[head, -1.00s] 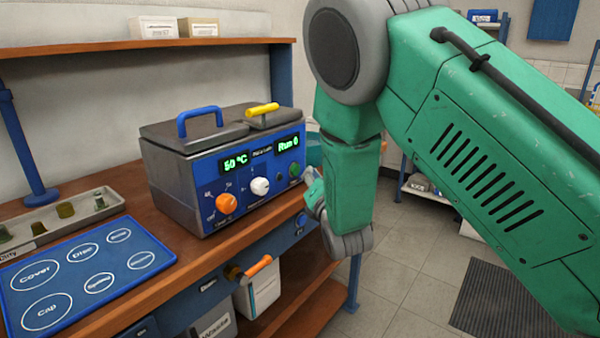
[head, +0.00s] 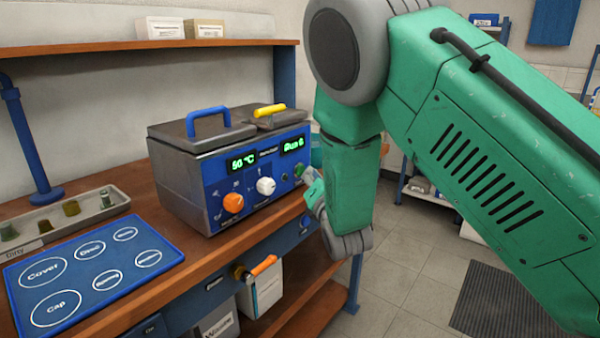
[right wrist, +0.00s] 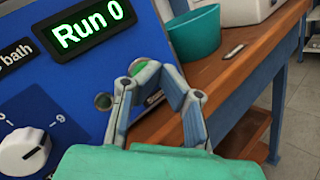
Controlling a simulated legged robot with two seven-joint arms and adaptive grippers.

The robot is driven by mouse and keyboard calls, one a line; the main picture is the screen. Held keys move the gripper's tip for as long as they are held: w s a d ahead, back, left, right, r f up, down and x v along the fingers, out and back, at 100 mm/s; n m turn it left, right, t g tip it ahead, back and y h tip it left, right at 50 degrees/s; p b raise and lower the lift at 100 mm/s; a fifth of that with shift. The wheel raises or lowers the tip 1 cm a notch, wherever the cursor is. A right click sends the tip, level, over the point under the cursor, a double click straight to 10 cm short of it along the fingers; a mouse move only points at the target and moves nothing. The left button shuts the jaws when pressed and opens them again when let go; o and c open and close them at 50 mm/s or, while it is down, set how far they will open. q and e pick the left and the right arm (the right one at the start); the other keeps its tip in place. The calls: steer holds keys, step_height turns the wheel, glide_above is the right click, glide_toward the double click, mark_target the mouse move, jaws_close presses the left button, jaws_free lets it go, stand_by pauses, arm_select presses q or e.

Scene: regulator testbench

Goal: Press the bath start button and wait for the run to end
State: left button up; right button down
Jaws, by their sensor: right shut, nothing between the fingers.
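The bath (head: 190,175) is a grey metal box with a blue front panel, standing on the wooden bench. Its lit run display (head: 292,146) reads "Run 0", also clear in the right wrist view (right wrist: 90,28). A green button (right wrist: 137,93) sits on the panel below that display, partly hidden behind my fingers. A darker round fitting (right wrist: 103,101) is left of it. My right gripper (right wrist: 146,70) is shut and empty, its fingertips close in front of the panel by the green button; I cannot tell whether they touch. In the head view my right gripper (head: 312,188) is at the panel's right end. My left gripper is out of view.
An orange knob (head: 233,203) and a white knob (head: 266,186) stick out of the panel. A blue labelled mat (head: 120,262) and a tray (head: 112,210) lie on the bench's left. A teal tub (right wrist: 196,35) stands right of the bath.

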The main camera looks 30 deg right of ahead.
steer(key=shift+w+d+f, duration=0.15)
steer(key=shift+w+d, duration=0.1)
steer(key=shift+d, duration=0.25)
steer(key=shift+w+a, duration=0.1)
steer(key=shift+a, duration=0.35)
steer(key=shift+w+d, duration=0.2)
steer(key=shift+w+a, duration=0.25)
steer(key=shift+w, duration=0.05)
stand_by(0.4)
steer(key=shift+s, duration=0.15)
steer(key=shift+s+d, duration=0.3)
steer(key=shift+s, duration=0.45)
steer(key=shift+s, duration=0.1)
